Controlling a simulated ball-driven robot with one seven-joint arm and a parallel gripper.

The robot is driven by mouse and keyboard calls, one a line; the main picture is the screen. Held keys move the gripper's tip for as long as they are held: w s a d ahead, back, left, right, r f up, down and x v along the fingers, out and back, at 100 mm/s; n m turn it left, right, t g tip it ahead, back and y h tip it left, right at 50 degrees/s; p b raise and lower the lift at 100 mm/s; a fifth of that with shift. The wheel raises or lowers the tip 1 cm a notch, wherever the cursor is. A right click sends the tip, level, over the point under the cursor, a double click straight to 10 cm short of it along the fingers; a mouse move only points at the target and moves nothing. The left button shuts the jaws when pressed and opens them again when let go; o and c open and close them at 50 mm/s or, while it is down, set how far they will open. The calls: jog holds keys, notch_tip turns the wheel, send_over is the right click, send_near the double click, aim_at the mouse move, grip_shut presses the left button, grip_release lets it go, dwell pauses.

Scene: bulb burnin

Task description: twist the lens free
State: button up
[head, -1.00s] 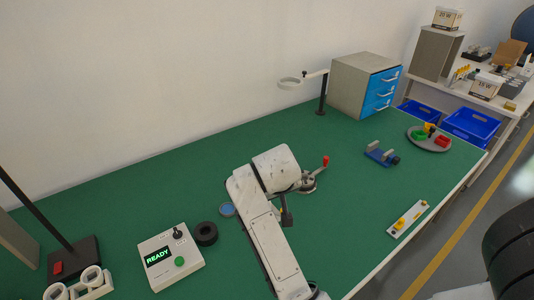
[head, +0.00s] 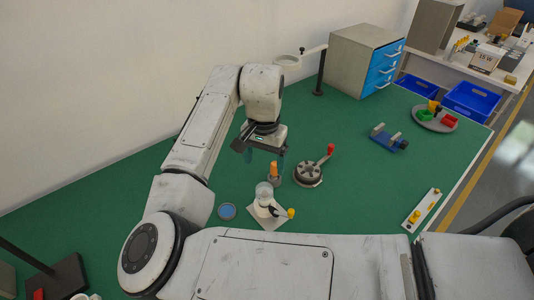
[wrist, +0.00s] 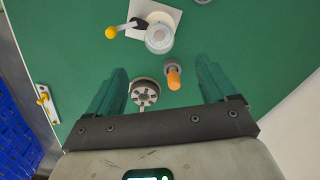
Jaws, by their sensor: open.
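The lens looks to be the clear, round cap (head: 264,191) on a white fixture (head: 262,210) with a yellow-knobbed lever (head: 290,213). In the wrist view the cap (wrist: 160,38) is seen from above, beyond the fingertips. My gripper (head: 264,162) points down above the green table, behind the fixture in the head view. Its teal fingers are spread and empty in the wrist view (wrist: 161,68). An orange-topped peg on a grey base (head: 273,171) stands between cap and gripper; in the wrist view the peg (wrist: 173,78) shows between the fingers.
A round grey clamp with a red-knobbed handle (head: 308,173) stands right of the peg. A blue disc (head: 227,211) lies left of the fixture. A blue vise (head: 389,139) and a white strip (head: 424,210) are farther right, with free green table between.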

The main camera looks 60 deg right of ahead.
aim_at(265, 187)
notch_tip(265, 187, down, 11)
jog(key=shift+r+p, duration=0.2)
jog(key=shift+p, duration=0.45)
jog(key=c, duration=1.1)
